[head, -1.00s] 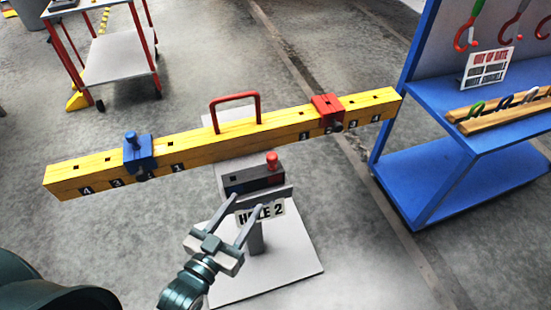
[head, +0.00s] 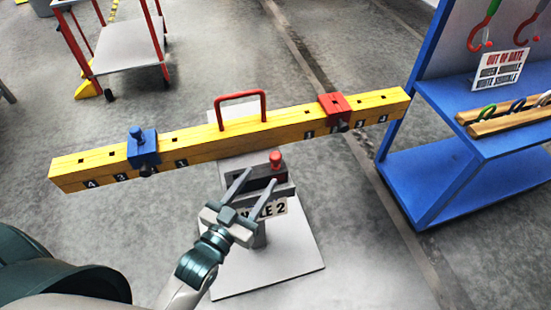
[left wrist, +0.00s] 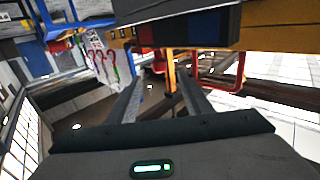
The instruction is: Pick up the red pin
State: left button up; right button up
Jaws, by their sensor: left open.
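The red pin (head: 275,158) stands upright, its round head up, in a dark holder block (head: 266,174) on the grey stand, in front of the yellow beam (head: 215,141). My left gripper (head: 260,177) is open and empty. In the head view its fingertips overlap the front of the holder, just below and left of the pin, and I cannot tell whether they touch. In the left wrist view my open fingers (left wrist: 163,98) reach away from the camera with nothing clearly between them; I cannot pick out the pin for sure there. My right gripper is out of view.
A "HOLE 2" label (head: 270,208), partly covered by my gripper, is below the holder. A blue rack (head: 440,170) stands right, a trolley (head: 115,45) back left.

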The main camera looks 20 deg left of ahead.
aim_at(273, 161)
pick_arm(q)
jog(key=w+p, duration=0.1)
jog(key=w, duration=0.2)
jog(key=w+d+p, duration=0.1)
jog(key=w, duration=0.3)
jog(key=shift+d+r, duration=0.1)
jog(key=shift+d, duration=0.1)
jog(key=shift+w+d, duration=0.1)
jog(key=shift+w, duration=0.5)
jog(key=shift+w+d+p, duration=0.15)
jog(key=shift+w+p, duration=0.55)
jog(key=shift+p, duration=0.05)
jog(key=w, duration=0.1)
jog(key=w+p, duration=0.1)
jog(key=w, duration=0.1)
jog(key=shift+d, duration=0.3)
jog(key=shift+w+f, duration=0.25)
jog(key=shift+w, duration=0.1)
grip_shut()
